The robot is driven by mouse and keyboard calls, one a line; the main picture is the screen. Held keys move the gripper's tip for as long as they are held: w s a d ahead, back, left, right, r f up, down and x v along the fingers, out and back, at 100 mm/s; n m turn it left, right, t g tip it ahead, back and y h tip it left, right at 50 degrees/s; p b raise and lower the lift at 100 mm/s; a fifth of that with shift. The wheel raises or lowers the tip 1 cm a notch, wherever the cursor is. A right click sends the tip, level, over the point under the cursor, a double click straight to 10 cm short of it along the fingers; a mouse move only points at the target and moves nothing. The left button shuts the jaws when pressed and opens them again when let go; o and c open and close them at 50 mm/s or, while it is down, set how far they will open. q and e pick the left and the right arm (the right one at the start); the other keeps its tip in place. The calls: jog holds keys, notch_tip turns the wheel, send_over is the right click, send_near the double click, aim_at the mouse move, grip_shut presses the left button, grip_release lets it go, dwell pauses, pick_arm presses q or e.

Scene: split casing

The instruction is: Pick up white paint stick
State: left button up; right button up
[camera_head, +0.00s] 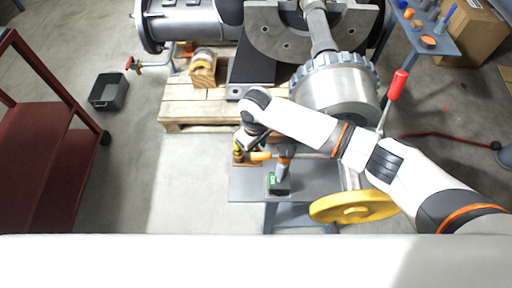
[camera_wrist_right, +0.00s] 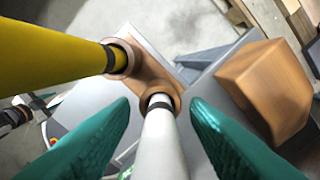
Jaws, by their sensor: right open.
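The white paint stick (camera_wrist_right: 164,145) stands in a brown wooden holder (camera_wrist_right: 152,75) in the right wrist view. Its near end runs toward the camera, between the two teal fingers of my right gripper (camera_wrist_right: 160,100). The fingers are open, one on each side of the stick, with a visible gap at both sides. A yellow stick (camera_wrist_right: 50,55) stands in the other hole of the holder, left of the white one. In the head view my right gripper is mostly hidden by my own arm above the small grey table (camera_head: 250,189), and the white stick cannot be made out. My left gripper is not in view.
A drill-like tool (camera_head: 281,172) stands on the grey table beside the holder. A brown wooden block (camera_wrist_right: 268,88) is right of the holder. A yellow handwheel (camera_head: 353,207) and a large metal drum (camera_head: 335,92) are close to my right arm.

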jog(key=c, duration=0.4)
grip_shut()
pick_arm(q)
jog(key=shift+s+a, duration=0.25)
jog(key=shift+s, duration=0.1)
pick_arm(e)
jog(key=shift+r, duration=0.15)
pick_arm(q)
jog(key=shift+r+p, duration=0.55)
pick_arm(e)
notch_tip(320, 180, up, 10)
jog(key=shift+f, duration=0.1)
